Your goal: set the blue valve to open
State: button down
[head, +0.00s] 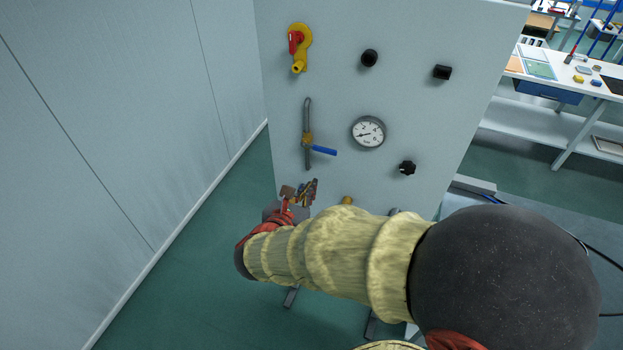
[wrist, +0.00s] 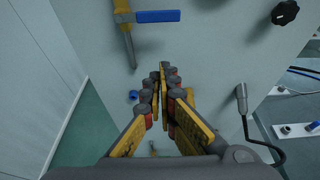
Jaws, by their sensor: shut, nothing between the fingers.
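The blue valve's handle (head: 323,151) sticks out to the right from a brass body on a vertical grey pipe (head: 308,110) on the panel. It lies crosswise to the pipe. In the wrist view the blue handle (wrist: 158,16) is near the top edge, level, with the pipe's lower end below its left end. My gripper (head: 314,184) is just below the valve in the head view, apart from the handle. In the wrist view my gripper (wrist: 164,68) has its fingers together and empty, pointing toward the panel below the handle.
The pale panel (head: 420,110) also carries a yellow valve with a red handle (head: 295,42), a gauge (head: 368,132) and black knobs (head: 407,168). A grey bent rod (wrist: 242,105) stands right of my fingers. A wall (head: 120,110) is at left.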

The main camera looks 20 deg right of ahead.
aim_at(318, 149)
jog(key=w+d+r, duration=0.1)
jog(key=w+d, duration=0.3)
jog(key=w, duration=0.2)
jog(key=shift+w+d, duration=0.25)
jog(key=shift+d, duration=0.15)
jog(key=shift+r, duration=0.15)
jog(key=shift+r+n+p, duration=0.15)
jog(key=shift+n+p, duration=0.15)
jog(key=shift+p, duration=0.35)
